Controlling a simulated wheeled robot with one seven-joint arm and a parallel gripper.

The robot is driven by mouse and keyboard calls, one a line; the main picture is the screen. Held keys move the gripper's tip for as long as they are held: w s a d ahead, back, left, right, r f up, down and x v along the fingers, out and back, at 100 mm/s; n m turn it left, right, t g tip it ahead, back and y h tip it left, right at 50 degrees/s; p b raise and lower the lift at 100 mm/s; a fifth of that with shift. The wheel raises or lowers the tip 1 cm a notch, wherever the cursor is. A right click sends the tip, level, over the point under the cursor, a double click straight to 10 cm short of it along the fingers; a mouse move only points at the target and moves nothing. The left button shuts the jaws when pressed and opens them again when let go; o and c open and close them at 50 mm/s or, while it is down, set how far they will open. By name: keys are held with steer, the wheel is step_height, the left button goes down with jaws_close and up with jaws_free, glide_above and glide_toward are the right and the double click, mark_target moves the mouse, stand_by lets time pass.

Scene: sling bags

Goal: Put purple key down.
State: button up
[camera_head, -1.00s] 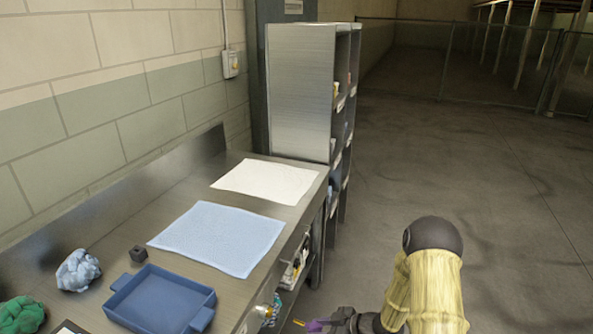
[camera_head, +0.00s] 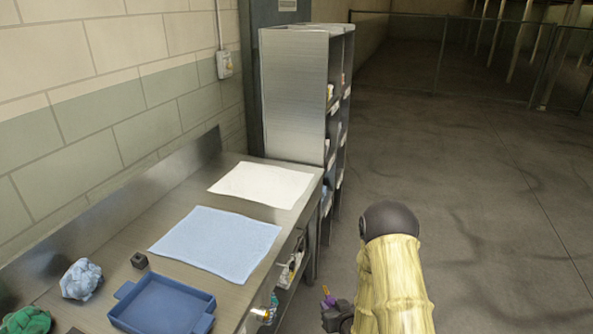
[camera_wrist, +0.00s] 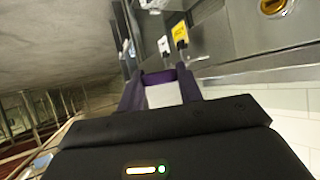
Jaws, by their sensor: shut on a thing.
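My gripper (camera_head: 330,306) is at the bottom of the head view, right of the workbench and over the floor area. It is shut on the purple key (camera_head: 328,299), a small purple piece with a yellowish spot at its tip. In the wrist view, purple (camera_wrist: 157,77) shows between and along the fingers, so the key's exact outline is hard to tell. The steel workbench (camera_head: 120,258) carries a light blue cloth (camera_head: 217,243) and a white cloth (camera_head: 262,184), both flat and bare.
The floor (camera_head: 470,200) at right is clear.

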steer(key=d+m+h, duration=0.1)
steer(key=s+d+r+m+h+p, duration=0.1)
steer(key=d, duration=0.1)
steer(key=d+r+m+h, duration=0.1)
steer(key=shift+s+d+r, duration=0.2)
steer(key=shift+s+d, duration=0.1)
steer(key=shift+d, duration=0.05)
steer(key=s+f, duration=0.4)
steer(key=f, duration=0.1)
steer(key=shift+s+f, duration=0.15)
steer(key=shift+f, duration=0.1)
stand_by(0.4)
